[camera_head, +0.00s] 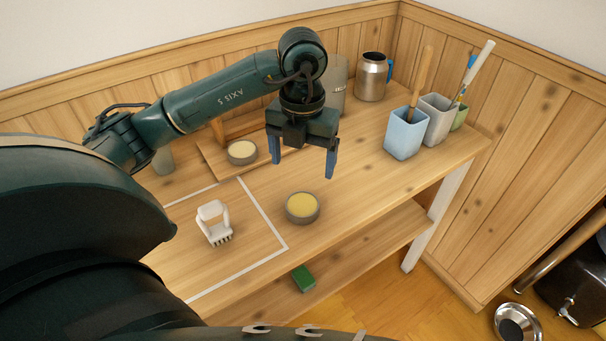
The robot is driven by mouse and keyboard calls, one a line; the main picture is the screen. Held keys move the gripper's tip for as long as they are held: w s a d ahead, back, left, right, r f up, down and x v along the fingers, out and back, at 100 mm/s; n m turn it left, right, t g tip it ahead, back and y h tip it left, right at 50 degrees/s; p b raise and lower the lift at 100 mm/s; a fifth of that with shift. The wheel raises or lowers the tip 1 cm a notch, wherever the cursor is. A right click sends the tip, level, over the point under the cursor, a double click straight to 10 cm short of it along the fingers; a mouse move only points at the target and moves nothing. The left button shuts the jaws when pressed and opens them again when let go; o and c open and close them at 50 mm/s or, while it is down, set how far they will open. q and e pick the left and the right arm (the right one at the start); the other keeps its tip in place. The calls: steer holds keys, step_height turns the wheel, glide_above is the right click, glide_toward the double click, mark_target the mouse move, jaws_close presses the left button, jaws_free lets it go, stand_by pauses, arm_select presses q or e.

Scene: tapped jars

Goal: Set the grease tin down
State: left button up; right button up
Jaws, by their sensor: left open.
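A round grey tin (302,208) with a pale yellow fill stands upright on the wooden table, right of the white-outlined area. A second, similar tin (241,152) stands farther back on a raised wooden board; I cannot tell by looks which is the grease tin. My left gripper (303,166) is open, blue fingers pointing down, with nothing between them. It hangs above and a little behind the nearer tin, apart from it. My right gripper is out of view.
A blue cup (405,133), a grey cup and a green cup hold tools at the right. A metal jug (371,77) stands at the back. A green block (303,279) lies on the lower shelf.

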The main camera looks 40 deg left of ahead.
arm_select(q)
steer(key=s+d+f+m+g+h, duration=0.15)
steer(key=s+d+h, duration=0.3)
steer(key=d, duration=0.45)
steer(key=s+d+f+m+g+h, duration=0.1)
steer(key=s+d+m+g+h, duration=0.15)
steer(key=d+h, duration=0.55)
steer(key=d+r+n+t+h, duration=0.6)
steer(key=d+r+n+h, duration=0.1)
steer(key=d+r+h, duration=0.15)
steer(key=w+a+f+n+t+y, duration=0.4)
steer(key=a+n+t+y, duration=0.1)
steer(key=n+t, duration=0.95)
steer(key=s+a+f+n+y, duration=0.1)
steer(key=a+f+n+y, duration=0.4)
steer(key=f+n+y, duration=0.6)
steer(key=s+a+f+n+g, duration=0.1)
steer(key=s+f+g, duration=0.4)
steer(key=f, duration=0.5)
steer(key=shift+s+n+y, duration=0.3)
steer(key=shift+s+n, duration=0.25)
steer(key=shift+s, duration=0.45)
